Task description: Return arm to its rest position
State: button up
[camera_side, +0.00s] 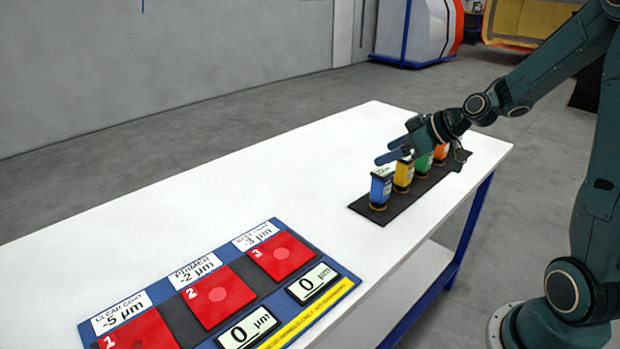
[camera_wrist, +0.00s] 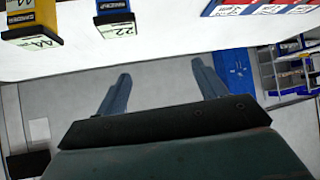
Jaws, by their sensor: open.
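My gripper (camera_side: 396,141) is held in the air in the side view, at the height of the tops of several small coloured gauges or just above them. Its two fingers are spread apart with nothing between them. In the wrist view my gripper (camera_wrist: 161,76) also shows open and empty, with the floor beyond the fingertips. The gauges stand upright in a row: blue (camera_side: 381,189), yellow (camera_side: 403,176), green (camera_side: 423,165) and orange (camera_side: 440,153). My gripper partly covers the row in the side view. The wrist view shows the blue gauge (camera_wrist: 115,17) and the yellow gauge (camera_wrist: 30,18).
The gauges stand on a black mat (camera_side: 428,194) on a white table (camera_side: 290,165). A blue board (camera_side: 345,285) with numbered red plates (camera_side: 282,255) and displays reading 0 lies at the near end. The table between mat and board is clear.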

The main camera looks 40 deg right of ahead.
jog(key=s+a+r+g+h, duration=0.1)
jog(key=s+a+r+g, duration=0.3)
jog(key=s+a, duration=0.55)
jog(key=s+a+r+m+h, duration=0.1)
jog(key=s+r, duration=0.1)
jog(key=s, duration=0.4)
jog(key=s+a+r+m, duration=0.2)
jog(key=s, duration=0.5)
jog(key=shift+s+a+h, duration=0.25)
jog(key=shift+s+h, duration=0.05)
jog(key=shift+h, duration=0.1)
